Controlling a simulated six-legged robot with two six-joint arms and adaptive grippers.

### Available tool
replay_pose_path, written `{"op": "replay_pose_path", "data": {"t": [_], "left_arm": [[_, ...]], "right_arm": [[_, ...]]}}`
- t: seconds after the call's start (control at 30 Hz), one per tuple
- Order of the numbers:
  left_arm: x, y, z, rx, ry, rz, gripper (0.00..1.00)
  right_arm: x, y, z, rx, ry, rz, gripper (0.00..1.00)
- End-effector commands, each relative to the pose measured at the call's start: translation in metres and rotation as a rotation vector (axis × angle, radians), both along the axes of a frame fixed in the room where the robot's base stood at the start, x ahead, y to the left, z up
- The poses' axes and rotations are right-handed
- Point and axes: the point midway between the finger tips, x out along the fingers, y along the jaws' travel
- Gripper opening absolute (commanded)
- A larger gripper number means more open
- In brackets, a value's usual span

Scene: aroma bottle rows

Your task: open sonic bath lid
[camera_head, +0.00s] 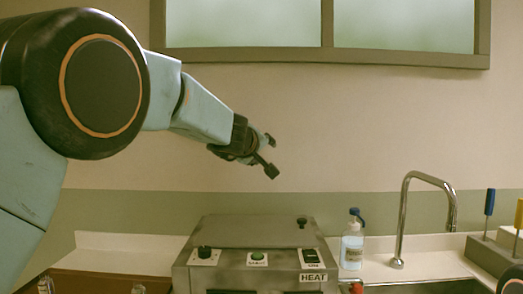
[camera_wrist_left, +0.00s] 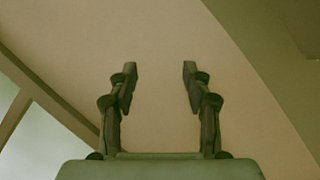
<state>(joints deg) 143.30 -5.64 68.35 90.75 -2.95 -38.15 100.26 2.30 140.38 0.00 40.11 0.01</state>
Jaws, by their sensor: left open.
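The sonic bath (camera_head: 230,275) is a grey metal box on the counter at the bottom middle of the head view, with knobs, a green button and a HEAT label on its front. Its flat lid (camera_head: 250,232) lies shut on top, with a small dark knob (camera_head: 302,221) near the right end. My left gripper (camera_head: 272,168) is in the air above the lid, clear of it. In the left wrist view its two fingers (camera_wrist_left: 159,75) are apart with nothing between them, facing the wall. My right gripper is not in view.
A bottle with a blue cap (camera_head: 352,245) stands just right of the bath. A curved metal faucet (camera_head: 404,210) rises by a sink farther right. A grey block with coloured-handled tools (camera_head: 490,250) is at the right edge.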

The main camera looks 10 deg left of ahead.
Motion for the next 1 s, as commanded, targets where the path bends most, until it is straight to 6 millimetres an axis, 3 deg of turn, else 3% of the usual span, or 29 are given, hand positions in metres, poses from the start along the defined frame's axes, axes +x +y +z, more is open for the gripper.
{"op": "replay_pose_path", "data": {"t": [0.1,0.7,1.0], "left_arm": [[-0.0002,-0.0003,0.0001,0.0,-0.001,-0.001,0.49],[-0.0005,-0.0004,0.0003,0.0,-0.001,-0.001,0.0],[-0.0005,-0.0004,0.0004,0.0,-0.001,-0.001,0.0]], "right_arm": [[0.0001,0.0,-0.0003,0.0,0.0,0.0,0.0],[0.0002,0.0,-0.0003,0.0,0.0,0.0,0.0],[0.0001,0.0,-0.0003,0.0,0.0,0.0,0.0]]}}
